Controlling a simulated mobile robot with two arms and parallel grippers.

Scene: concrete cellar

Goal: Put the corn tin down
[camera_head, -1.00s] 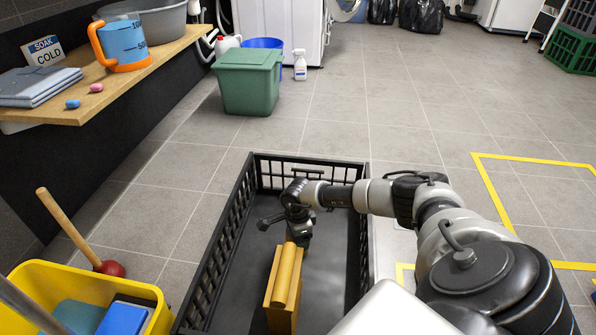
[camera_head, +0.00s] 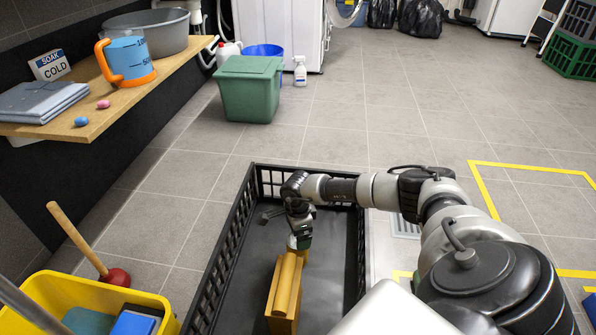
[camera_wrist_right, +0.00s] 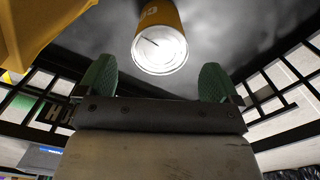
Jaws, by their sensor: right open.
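The corn tin (camera_wrist_right: 162,40) is a yellow can with a silver lid. In the right wrist view it lies just beyond my right fingertips, on the dark floor of the black crate (camera_head: 228,225), lid facing me. My right gripper (camera_wrist_right: 158,82) has green finger pads spread wide, with nothing between them; the tin is apart from both. In the head view my right gripper (camera_head: 300,240) is low inside the crate and mostly hides the tin. My left gripper is not in view.
A yellow-orange box (camera_head: 284,290) stands in the crate close to the tin. A yellow bucket (camera_head: 60,290) with a plunger (camera_head: 85,245) beside it is on the left. A green bin (camera_head: 250,90) stands behind the crate. The crate's right half is clear.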

